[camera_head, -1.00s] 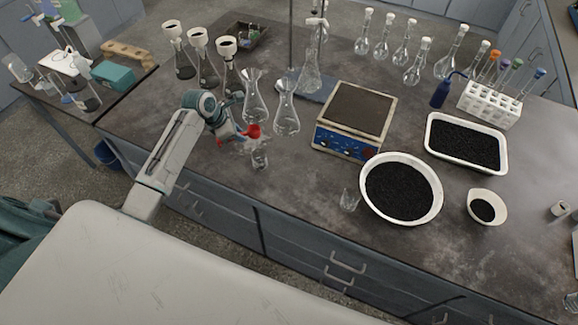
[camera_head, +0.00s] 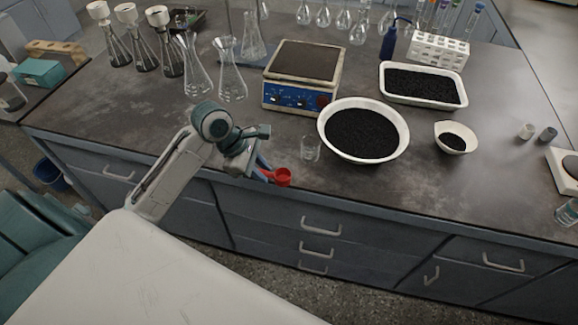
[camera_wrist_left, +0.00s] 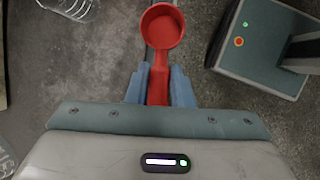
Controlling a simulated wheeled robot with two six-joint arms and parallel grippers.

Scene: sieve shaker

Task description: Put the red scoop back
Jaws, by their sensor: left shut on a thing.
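The red scoop (camera_head: 281,177) is held in my left gripper (camera_head: 262,170), its cup pointing away from the fingers. In the left wrist view the scoop (camera_wrist_left: 162,27) has its handle between the two blue fingers of the gripper (camera_wrist_left: 158,86), which are shut on it. In the head view the scoop is at the front edge of the bench. My right gripper is not in view.
A glass beaker (camera_head: 310,149) and a white bowl of black grains (camera_head: 405,124) are just beyond the scoop. A hotplate (camera_head: 303,76), a white tray (camera_head: 463,100), a small white dish (camera_head: 467,133) and flasks (camera_head: 232,84) stand further back. Bare bench lies left of the beaker.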

